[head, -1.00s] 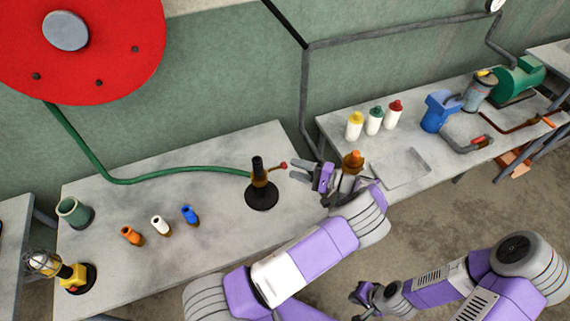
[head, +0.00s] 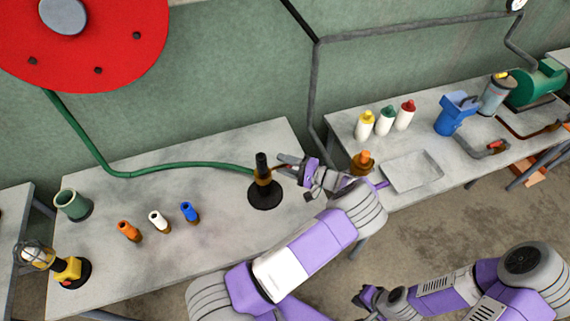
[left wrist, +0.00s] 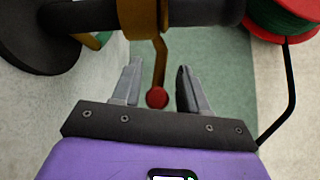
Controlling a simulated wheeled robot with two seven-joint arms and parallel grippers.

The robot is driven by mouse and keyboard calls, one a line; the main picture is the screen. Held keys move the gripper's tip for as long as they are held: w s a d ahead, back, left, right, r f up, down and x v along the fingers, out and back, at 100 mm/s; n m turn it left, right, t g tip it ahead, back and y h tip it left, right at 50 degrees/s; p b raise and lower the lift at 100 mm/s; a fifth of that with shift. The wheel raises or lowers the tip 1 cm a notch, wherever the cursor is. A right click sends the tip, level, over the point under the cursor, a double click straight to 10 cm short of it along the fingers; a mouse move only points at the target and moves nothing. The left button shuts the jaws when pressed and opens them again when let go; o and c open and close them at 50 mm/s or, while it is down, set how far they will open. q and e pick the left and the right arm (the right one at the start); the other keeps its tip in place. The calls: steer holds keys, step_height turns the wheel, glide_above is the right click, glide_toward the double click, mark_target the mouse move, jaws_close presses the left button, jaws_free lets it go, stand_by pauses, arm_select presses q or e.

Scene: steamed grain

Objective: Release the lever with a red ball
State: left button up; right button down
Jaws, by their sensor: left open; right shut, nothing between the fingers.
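The lever is a thin brass-coloured arm with a red ball (left wrist: 157,97) at its end. It comes off a brass collar (head: 263,178) on a black upright stand (head: 265,197) on the left table. My left gripper (head: 284,164) is open beside the stand. In the left wrist view the fingers of my left gripper (left wrist: 158,72) stand on either side of the lever, with the ball between them and gaps visible on both sides. In the head view the ball is hidden by the gripper. My right gripper (head: 364,298) is shut and empty, low in front of the tables.
A green hose (head: 190,169) runs to the stand from the big red reel (head: 90,50). An orange-topped bottle (head: 363,163) and a grey tray (head: 412,172) are on the right table.

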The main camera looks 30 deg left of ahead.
arm_select(q)
steer(key=shift+c, duration=0.3)
jaws_close()
steer(key=shift+r, duration=0.1)
